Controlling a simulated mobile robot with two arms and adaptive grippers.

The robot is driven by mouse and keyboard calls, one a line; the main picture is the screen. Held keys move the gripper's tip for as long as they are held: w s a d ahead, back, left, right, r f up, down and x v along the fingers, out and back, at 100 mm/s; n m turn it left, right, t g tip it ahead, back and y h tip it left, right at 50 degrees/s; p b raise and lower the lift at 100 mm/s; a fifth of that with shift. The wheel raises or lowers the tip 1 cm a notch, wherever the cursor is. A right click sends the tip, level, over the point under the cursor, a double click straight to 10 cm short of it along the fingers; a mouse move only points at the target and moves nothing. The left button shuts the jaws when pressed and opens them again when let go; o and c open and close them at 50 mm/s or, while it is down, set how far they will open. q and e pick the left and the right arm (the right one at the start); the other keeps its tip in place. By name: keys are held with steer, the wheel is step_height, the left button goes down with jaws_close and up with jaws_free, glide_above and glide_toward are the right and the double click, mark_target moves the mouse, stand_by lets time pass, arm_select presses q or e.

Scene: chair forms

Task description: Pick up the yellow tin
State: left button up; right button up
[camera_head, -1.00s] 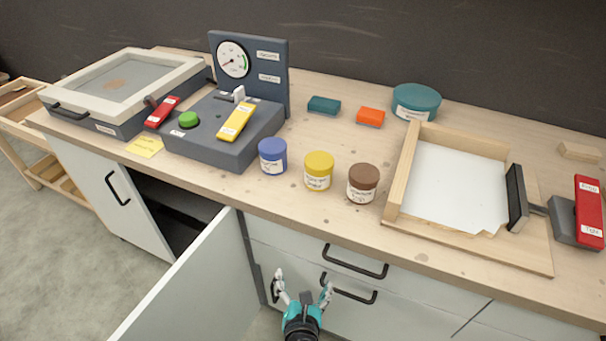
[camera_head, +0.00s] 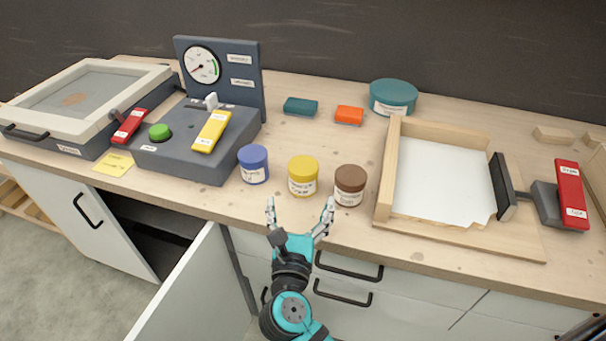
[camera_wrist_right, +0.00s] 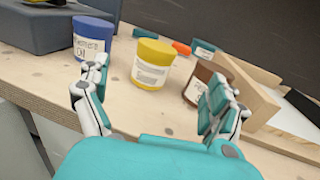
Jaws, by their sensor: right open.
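The yellow tin (camera_head: 303,177) stands upright near the front edge of the worktop, with a white label facing me. It stands between a blue tin (camera_head: 253,165) and a brown tin (camera_head: 350,186). My right gripper (camera_head: 300,212) is open and empty at the worktop's front edge, just in front of the yellow tin. In the right wrist view the yellow tin (camera_wrist_right: 151,66) shows beyond and between the spread fingers (camera_wrist_right: 155,108), apart from them. The blue tin (camera_wrist_right: 92,38) is behind the left finger and the brown tin (camera_wrist_right: 205,82) is partly behind the right finger. My left gripper is not seen.
A grey gauge unit (camera_head: 190,160) with levers stands left. A wooden frame with white sheet (camera_head: 440,180) lies right. A teal sponge (camera_head: 300,106), an orange block (camera_head: 349,115) and a teal round tin (camera_head: 393,97) are behind. An open cabinet door (camera_head: 195,285) hangs below.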

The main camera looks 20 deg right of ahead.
mark_target(303, 170)
steer(key=x, duration=0.5)
steer(key=shift+w+d, duration=0.1)
steer(key=shift+w, duration=0.3)
steer(key=x, duration=0.5)
steer(key=shift+w+f, duration=0.3)
steer(key=shift+w, duration=0.05)
steer(key=c, duration=1.4)
